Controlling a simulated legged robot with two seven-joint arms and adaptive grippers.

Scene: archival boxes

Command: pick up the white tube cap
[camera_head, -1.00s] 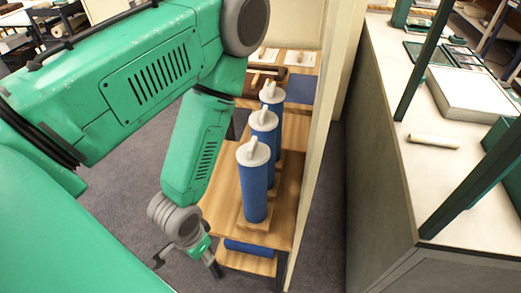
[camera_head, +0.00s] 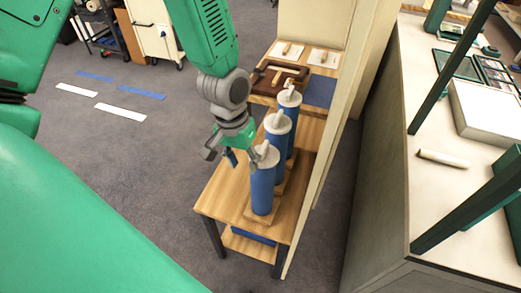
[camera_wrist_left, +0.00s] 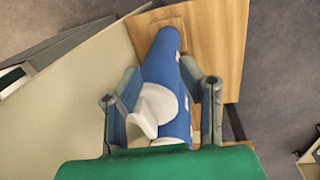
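Three blue tubes with white, knob-handled caps stand in a row on a wooden table (camera_head: 215,195). In the head view the nearest white tube cap (camera_head: 265,157) tops the nearest blue tube (camera_head: 262,192); the middle cap (camera_head: 277,124) and far cap (camera_head: 289,98) are behind it. My left gripper (camera_head: 222,154) is open, just left of the nearest and middle caps. In the left wrist view a white cap (camera_wrist_left: 160,105) and blue tube (camera_wrist_left: 162,55) show between its spread fingers (camera_wrist_left: 160,92), which hold nothing. My right gripper is out of view.
A cream panel (camera_head: 345,105) stands close along the table's right side. Beyond it is a counter (camera_head: 425,195) with a pale roll (camera_head: 442,158) and green posts. A brown tray (camera_head: 275,79) lies behind the tubes. The floor left of the table is clear.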

